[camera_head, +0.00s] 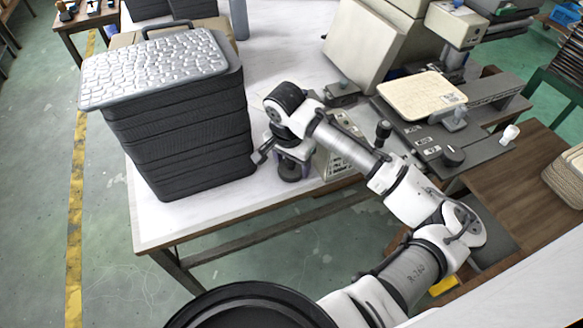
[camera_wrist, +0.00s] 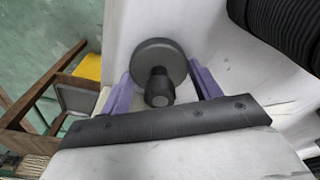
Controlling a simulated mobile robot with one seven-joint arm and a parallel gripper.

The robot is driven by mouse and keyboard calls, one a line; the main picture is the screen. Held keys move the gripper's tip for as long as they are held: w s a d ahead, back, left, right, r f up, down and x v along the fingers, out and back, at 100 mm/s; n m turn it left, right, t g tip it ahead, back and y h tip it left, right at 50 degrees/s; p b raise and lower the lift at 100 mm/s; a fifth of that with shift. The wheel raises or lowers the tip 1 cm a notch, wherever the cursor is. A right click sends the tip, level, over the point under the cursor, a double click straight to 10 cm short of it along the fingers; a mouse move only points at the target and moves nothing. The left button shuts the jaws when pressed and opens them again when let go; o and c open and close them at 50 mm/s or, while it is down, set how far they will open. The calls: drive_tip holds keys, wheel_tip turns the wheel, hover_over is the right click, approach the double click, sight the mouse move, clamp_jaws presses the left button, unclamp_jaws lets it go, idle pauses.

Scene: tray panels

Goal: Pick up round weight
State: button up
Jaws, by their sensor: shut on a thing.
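The round weight (camera_wrist: 160,57) is a dark grey disc with a black knob on top. In the wrist view it sits between the two purple fingers of my gripper (camera_wrist: 160,74), which is shut on it. In the head view my gripper (camera_head: 288,156) points down at the front part of the white table, with the weight (camera_head: 290,171) just below it. The arm partly hides the weight there. I cannot tell whether its base touches the table top.
A stack of black trays (camera_head: 185,130) with a grey keyboard-like panel (camera_head: 153,68) on top stands close at left. A beige box (camera_head: 375,45) and a dark device with a cream plate (camera_head: 421,95) stand at right. The white table (camera_head: 205,212) is clear along its front edge.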

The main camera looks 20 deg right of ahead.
drive_tip(key=shift+r, duration=0.15)
wheel_tip(320, 180, up, 20)
drive_tip(key=shift+f+b, duration=0.1)
drive_tip(key=shift+b, duration=0.25)
idle(0.3)
